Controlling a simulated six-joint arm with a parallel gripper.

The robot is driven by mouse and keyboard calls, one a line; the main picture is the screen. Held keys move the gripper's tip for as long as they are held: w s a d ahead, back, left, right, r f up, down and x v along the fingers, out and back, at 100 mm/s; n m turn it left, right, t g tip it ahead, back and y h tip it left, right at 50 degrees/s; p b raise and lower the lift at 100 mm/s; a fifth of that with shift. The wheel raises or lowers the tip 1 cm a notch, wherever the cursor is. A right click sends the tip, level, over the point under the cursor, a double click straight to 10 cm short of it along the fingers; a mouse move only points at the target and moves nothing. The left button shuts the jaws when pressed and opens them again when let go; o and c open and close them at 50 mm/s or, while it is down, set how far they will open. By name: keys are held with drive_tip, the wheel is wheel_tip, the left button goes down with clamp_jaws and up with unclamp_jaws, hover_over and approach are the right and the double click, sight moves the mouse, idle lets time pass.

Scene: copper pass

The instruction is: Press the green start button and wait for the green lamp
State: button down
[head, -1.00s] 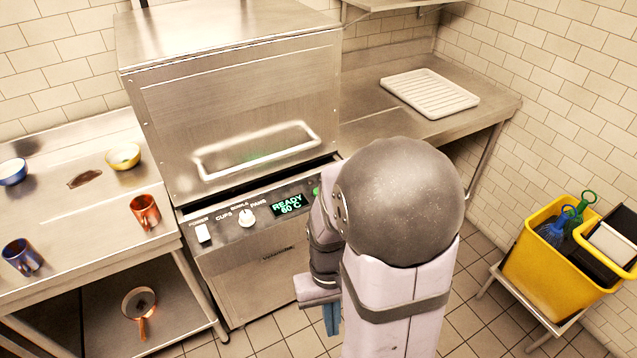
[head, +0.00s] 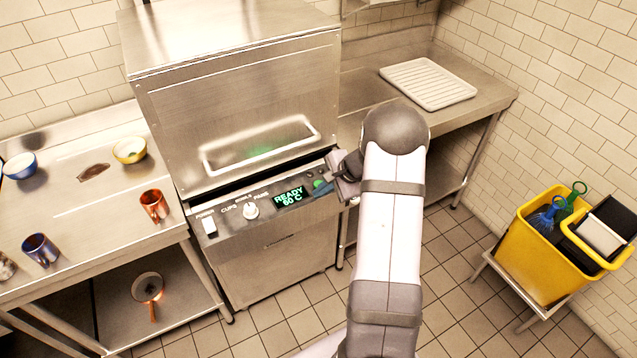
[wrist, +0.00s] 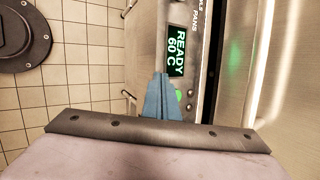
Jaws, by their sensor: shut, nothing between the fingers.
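The green start button (head: 318,183) is on the front control panel (head: 232,228) of the steel dishwasher, just right of the display. The display (head: 289,198) reads "READY 60 C". My gripper (head: 327,189) is shut and empty, its blue fingers at the button. In the wrist view the shut fingers (wrist: 161,82) partly cover the green button (wrist: 178,95). I cannot tell whether they touch it or it is pushed in. Two small dark dots (wrist: 190,100) sit beside the button in the wrist view; I cannot tell if one is the lamp. No lit green lamp is clearly visible.
The dishwasher hood (head: 235,110) is directly above the panel, with a bar handle and a green reflection. The power switch (head: 209,227) and knob (head: 251,209) are left of the display. A white rack (head: 428,83) lies on the right counter. A yellow bucket (head: 535,258) stands right.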

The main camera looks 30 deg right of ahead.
drive_tip(key=w+d+r+m+t+h, duration=0.1)
drive_tip(key=w+d+r+m+t, duration=0.2)
drive_tip(key=w+r+m, duration=0.3)
drive_tip(key=shift+w+d+r, duration=0.15)
drive_tip(key=shift+w+d, duration=0.55)
drive_tip(key=shift+w, duration=0.1)
drive_tip(key=b, duration=0.6)
hover_over(316, 181)
drive_tip(key=s, duration=0.3)
drive_tip(key=f, duration=0.7)
drive_tip(key=shift+w+d+f, duration=0.15)
drive_tip(key=shift+d+f, duration=0.1)
drive_tip(key=shift+f, duration=0.1)
drive_tip(key=shift+f+b, duration=0.4)
drive_tip(key=shift+f, duration=0.2)
drive_tip(key=shift+f+b, duration=0.95)
drive_tip(key=shift+b, duration=0.25)
idle(0.9)
drive_tip(key=shift+r, duration=0.1)
drive_tip(key=shift+r+p, duration=0.6)
drive_tip(key=shift+r, duration=0.25)
